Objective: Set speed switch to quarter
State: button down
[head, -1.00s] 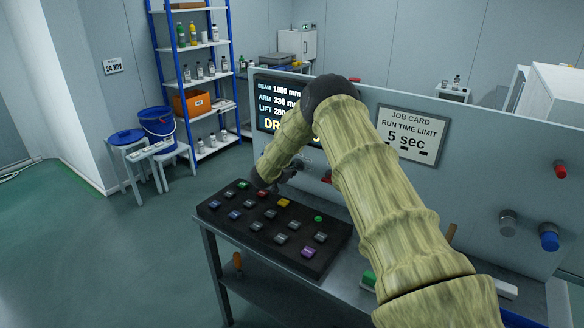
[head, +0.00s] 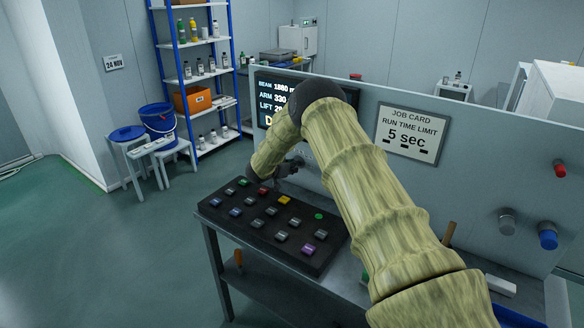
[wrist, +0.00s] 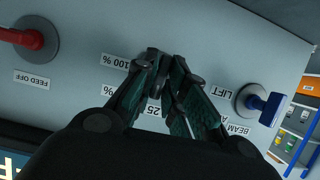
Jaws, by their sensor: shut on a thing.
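The panel (wrist: 75,88) shows upside down in the wrist view, with labels "100 %" (wrist: 120,63) and "25" (wrist: 153,109) and another partly covered percent label around my gripper (wrist: 165,62). My gripper's fingers are closed together at the panel among these labels, shut on the speed switch. The switch itself is hidden behind the fingers, so its setting cannot be read. In the head view my gripper (head: 291,167) is at the panel face, behind the button console, partly covered by my arm.
A red handle (wrist: 32,39) marked "FEED OFF" and a blue handle (wrist: 268,104) near "LIFT" flank the gripper. A black button console (head: 270,238) lies below. A job card (head: 408,133) reads 5 sec. Grey (head: 507,221) and blue (head: 548,236) knobs sit at right.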

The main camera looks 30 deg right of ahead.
jog(key=c, duration=1.5)
grip_release()
jog(key=shift+f, duration=0.3)
jog(key=shift+r, duration=0.1)
jog(key=shift+r, duration=0.1)
jog(key=v, duration=1.2)
